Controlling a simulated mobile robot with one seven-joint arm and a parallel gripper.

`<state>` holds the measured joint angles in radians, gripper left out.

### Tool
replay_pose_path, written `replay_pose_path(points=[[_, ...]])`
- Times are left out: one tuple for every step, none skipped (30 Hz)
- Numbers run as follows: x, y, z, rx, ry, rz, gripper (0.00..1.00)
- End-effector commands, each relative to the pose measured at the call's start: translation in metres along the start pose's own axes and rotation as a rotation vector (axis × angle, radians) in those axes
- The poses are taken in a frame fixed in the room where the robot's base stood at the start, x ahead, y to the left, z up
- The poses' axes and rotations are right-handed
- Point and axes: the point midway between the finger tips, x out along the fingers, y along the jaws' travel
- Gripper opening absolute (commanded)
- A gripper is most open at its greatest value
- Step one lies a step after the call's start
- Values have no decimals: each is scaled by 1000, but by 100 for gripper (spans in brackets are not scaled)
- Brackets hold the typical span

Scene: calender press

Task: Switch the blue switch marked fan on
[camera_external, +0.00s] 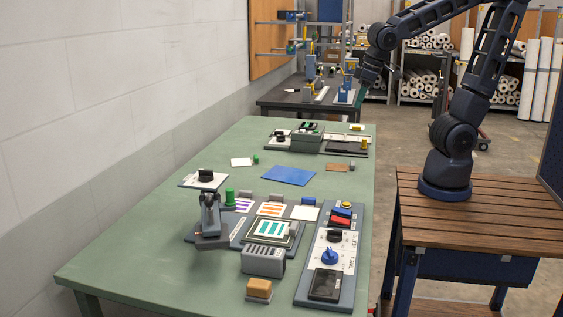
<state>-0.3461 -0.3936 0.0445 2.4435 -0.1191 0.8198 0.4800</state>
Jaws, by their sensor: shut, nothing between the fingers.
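A grey control panel (309,277) lies at the front right of the green table. Near its far end are a blue switch (342,212) and, just in front of it, a red switch (340,221). A blue knob (330,257) sits nearer the front, with a black knob (334,236) behind it. The labels are too small to read, so I cannot tell which control is marked fan or how the blue switch is set. My gripper (361,97) is shut and empty, pointing down beyond the table's far right, well away from the panel.
The green table (140,250) also carries a press unit with coloured strips (269,230), a grey slotted block (263,262), an orange-topped block (259,289) and a blue sheet (289,176). A dark bench (290,96) with tools stands behind. The air above the panel is clear.

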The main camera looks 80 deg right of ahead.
Motion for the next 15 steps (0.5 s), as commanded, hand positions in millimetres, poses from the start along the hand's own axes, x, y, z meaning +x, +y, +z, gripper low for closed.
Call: replay_pose_path(points=[[7, -13, -2, -9, -10, 1, 0], [11, -20, -3, -8, -13, 1, 0], [16, -29, -4, -9, -18, 1, 0], [19, -36, -5, -8, -21, 1, 0], [23, -44, -5, -10, -24, 2, 0], [28, -53, -6, -11, -28, 2, 0], [32, -60, -6, -11, -32, 3, 0], [36, -68, -6, -11, -35, 3, 0], [42, -78, -5, -12, -40, 3, 0], [46, -86, -4, -12, -42, 3, 0], [50, -93, -4, -13, -45, 3, 0], [55, -104, -2, -15, -49, 5, 0], [59, -111, -1, -15, -52, 5, 0], [63, -119, 1, -16, -56, 6, 0], [69, -129, 3, -16, -59, 5, 0]])
